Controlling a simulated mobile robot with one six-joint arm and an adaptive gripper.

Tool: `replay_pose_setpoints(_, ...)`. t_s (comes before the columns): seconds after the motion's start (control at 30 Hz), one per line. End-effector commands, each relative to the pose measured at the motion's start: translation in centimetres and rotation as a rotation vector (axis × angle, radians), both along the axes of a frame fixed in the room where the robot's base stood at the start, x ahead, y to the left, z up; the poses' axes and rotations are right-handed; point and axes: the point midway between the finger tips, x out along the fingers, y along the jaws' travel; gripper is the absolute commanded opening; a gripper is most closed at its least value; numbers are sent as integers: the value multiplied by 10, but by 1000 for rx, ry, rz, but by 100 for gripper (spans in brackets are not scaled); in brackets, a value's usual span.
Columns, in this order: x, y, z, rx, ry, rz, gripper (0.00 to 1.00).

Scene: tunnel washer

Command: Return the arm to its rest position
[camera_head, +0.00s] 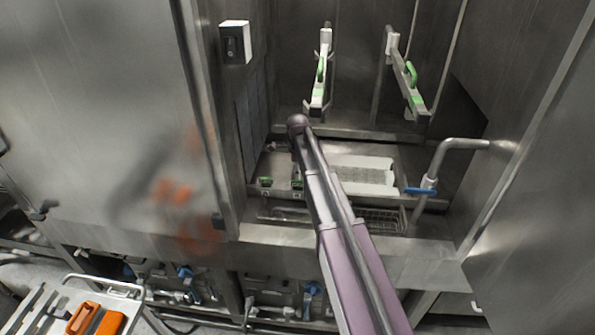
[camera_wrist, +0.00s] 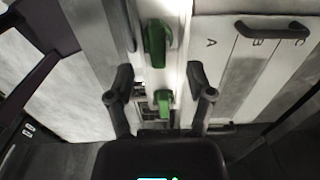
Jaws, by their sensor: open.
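My arm (camera_head: 335,210) reaches from the lower right of the head view up into the open steel washer bay. Its far end is near the bay's left side, and the gripper itself is hidden there. In the wrist view my gripper (camera_wrist: 160,82) is open, with its two black fingers apart. A green latch (camera_wrist: 155,42) on a pale rail shows just beyond the fingertips. A smaller green piece (camera_wrist: 163,102) shows between the fingers. I see nothing held. I cannot tell whether the fingers touch the rail.
Two rails with green handles, left (camera_head: 319,75) and right (camera_head: 410,80), jut out above the bay. A pipe with a blue lever (camera_head: 420,190) stands to the right. A white tray (camera_head: 365,170) lies inside. Panels lettered A, B, C (camera_wrist: 245,60) sit right. Orange items (camera_head: 95,318) lie lower left.

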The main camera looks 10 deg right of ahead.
Motion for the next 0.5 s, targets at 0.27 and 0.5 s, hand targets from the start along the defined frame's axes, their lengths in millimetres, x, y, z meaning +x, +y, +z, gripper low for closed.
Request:
replay_pose_setpoints(0.27, 0, 0, 9, 0, 0, 0, 69)
replay_pose_setpoints(0.5, 0, 0, 8, 0, 0, 0, 69)
